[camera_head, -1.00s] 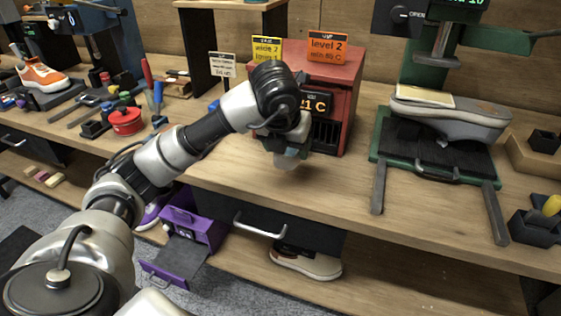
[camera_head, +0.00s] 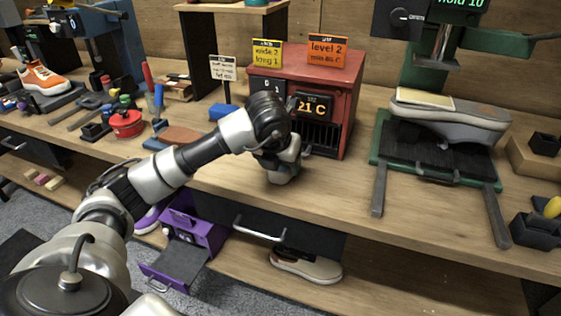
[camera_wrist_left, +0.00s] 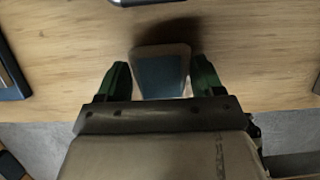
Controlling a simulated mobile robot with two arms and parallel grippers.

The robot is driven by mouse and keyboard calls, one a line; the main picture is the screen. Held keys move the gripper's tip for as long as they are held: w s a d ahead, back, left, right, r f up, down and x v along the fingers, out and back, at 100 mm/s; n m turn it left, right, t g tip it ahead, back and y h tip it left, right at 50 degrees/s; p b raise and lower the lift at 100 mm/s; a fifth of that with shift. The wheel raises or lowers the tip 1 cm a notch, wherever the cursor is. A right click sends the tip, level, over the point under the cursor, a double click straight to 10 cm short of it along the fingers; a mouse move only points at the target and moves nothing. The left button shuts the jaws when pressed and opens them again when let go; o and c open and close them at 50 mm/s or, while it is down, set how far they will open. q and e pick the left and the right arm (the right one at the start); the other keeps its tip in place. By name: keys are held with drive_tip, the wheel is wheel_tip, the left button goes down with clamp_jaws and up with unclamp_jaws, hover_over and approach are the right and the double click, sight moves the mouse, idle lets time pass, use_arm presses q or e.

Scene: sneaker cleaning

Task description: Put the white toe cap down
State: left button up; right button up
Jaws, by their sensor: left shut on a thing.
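My left gripper (camera_head: 281,172) is low over the front part of the wooden bench, in front of the red heater box. In the left wrist view its two green fingers (camera_wrist_left: 161,82) are closed on the sides of the toe cap (camera_wrist_left: 161,66), which shows a pale rim and a blue-grey face. A dark shadow lies on the wood beside the cap. I cannot tell whether the cap touches the bench. In the head view the gripper mostly hides it. My right gripper is not in view.
The red heater box (camera_head: 348,88) reading 21 C stands just behind. A green press (camera_head: 380,150) holding a grey shoe part (camera_head: 450,122) is to the right. Bare bench (camera_head: 325,190) lies between them. An open purple drawer (camera_head: 180,258) and a shoe (camera_head: 306,265) are below.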

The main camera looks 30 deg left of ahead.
use_arm(q)
drive_tip(key=o, duration=0.9)
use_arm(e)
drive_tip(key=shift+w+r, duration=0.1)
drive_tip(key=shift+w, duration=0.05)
use_arm(q)
drive_tip(key=shift+r, duration=0.1)
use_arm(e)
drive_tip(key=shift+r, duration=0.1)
use_arm(q)
drive_tip(key=p+v, duration=0.1)
drive_tip(key=v, duration=1.1)
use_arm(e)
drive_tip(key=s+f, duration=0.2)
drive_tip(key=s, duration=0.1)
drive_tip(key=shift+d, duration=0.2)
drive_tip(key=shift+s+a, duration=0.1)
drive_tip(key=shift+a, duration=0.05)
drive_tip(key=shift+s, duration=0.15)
